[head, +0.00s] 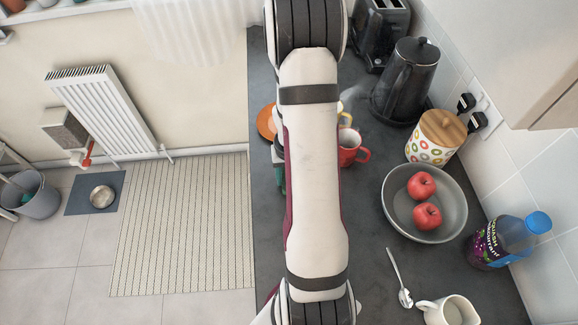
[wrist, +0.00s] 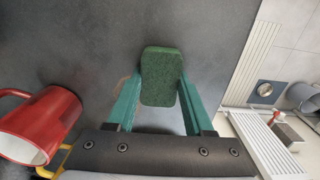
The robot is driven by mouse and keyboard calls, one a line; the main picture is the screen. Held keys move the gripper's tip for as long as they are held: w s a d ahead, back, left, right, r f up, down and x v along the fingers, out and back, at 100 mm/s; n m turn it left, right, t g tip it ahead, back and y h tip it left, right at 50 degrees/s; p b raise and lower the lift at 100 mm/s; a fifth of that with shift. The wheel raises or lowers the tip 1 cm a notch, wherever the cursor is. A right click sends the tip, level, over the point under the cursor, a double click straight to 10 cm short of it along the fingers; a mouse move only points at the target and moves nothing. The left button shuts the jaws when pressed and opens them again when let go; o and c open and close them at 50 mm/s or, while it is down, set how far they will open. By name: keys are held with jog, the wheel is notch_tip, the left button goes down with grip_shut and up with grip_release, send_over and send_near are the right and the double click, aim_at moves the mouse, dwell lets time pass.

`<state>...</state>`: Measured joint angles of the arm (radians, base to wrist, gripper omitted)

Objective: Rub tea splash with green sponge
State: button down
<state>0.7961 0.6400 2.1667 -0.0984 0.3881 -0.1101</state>
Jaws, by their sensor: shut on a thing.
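The green sponge (wrist: 160,72) is between the two teal fingers of my gripper (wrist: 161,88) in the wrist view, and the gripper is shut on it. The sponge is over the dark grey countertop (wrist: 90,35); I cannot tell whether it touches the surface. In the head view my arm covers the sponge and nearly all of the gripper, with only a bit of teal showing at the arm's left edge.
A red mug (head: 352,148) stands close to the right of my arm, also large in the wrist view (wrist: 55,115). An orange saucer (head: 265,122) lies left. A bowl with apples (head: 398,213), kettle (head: 405,85), jar (head: 432,143), bottle (head: 497,243), spoon (head: 398,275) and cream mug (head: 450,312) occupy the right.

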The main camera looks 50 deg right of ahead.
jog(key=shift+s+d, duration=0.55)
jog(key=shift+w+d+r, duration=0.2)
jog(key=shift+w+d, duration=1.65)
jog(key=shift+d, duration=0.05)
jog(key=shift+w+d+f, duration=0.15)
jog(key=shift+w+d, duration=0.65)
jog(key=shift+s+d, duration=0.15)
jog(key=shift+d, duration=0.1)
jog(key=shift+s+d, duration=0.25)
jog(key=shift+s, duration=0.3)
jog(key=shift+s+a, duration=2.6)
jog(key=shift+a, duration=0.05)
notch_tip(320, 180, up, 8)
